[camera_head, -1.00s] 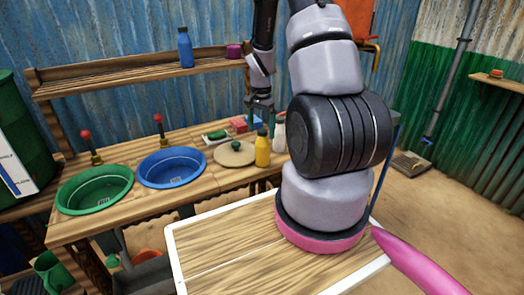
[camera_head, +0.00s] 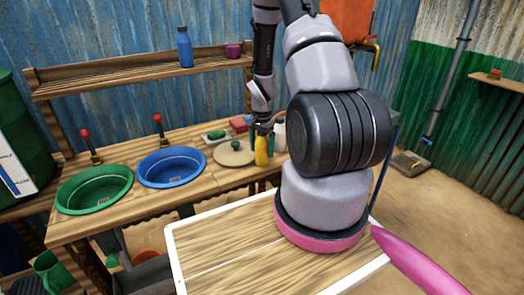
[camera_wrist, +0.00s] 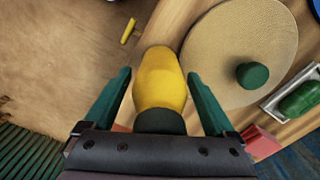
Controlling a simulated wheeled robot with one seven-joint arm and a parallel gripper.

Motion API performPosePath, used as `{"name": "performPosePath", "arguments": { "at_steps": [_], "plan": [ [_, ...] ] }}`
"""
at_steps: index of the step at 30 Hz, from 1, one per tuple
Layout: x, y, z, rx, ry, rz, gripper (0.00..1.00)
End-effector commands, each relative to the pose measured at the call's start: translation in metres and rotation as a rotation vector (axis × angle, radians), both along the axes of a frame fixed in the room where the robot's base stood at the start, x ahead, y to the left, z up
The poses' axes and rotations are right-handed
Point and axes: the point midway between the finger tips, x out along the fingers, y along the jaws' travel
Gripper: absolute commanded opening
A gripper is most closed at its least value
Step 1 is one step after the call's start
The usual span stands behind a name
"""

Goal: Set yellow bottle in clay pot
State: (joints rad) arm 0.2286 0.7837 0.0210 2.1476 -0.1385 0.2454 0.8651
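The yellow bottle (camera_head: 261,154) stands on the wooden bench near its front edge. In the wrist view the bottle (camera_wrist: 160,80) is between my two green fingers, its dark cap end nearest the palm. My gripper (camera_head: 264,128) is down over the bottle's top from above. In the wrist view my gripper (camera_wrist: 161,90) is open, with a gap on each side of the bottle. I cannot make out a clay pot for certain; an orange-brown round thing (camera_head: 148,258) shows partly under the bench.
Beside the bottle lies a round tan disc (camera_head: 232,158) with a green knob. A white tray (camera_wrist: 275,104) with a green item, a red block (camera_head: 238,124) and a white bottle (camera_head: 279,135) are close by. Blue (camera_head: 172,181) and green basins (camera_head: 95,206) stand left.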

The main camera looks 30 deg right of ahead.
Motion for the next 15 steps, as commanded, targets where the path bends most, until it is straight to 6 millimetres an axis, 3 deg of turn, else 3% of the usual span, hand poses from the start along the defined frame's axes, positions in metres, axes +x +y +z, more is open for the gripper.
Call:
{"name": "performPosePath", "arguments": {
  "at_steps": [1, 6, 15],
  "plan": [
    [-0.0001, 0.0000, 0.0001, 0.000, 0.000, 0.000, 0.66],
    [-0.0001, 0.0000, 0.0002, 0.000, 0.000, 0.000, 0.01],
    [0.0003, -0.0001, 0.0024, -0.001, 0.000, 0.000, 0.00]
  ]
}}
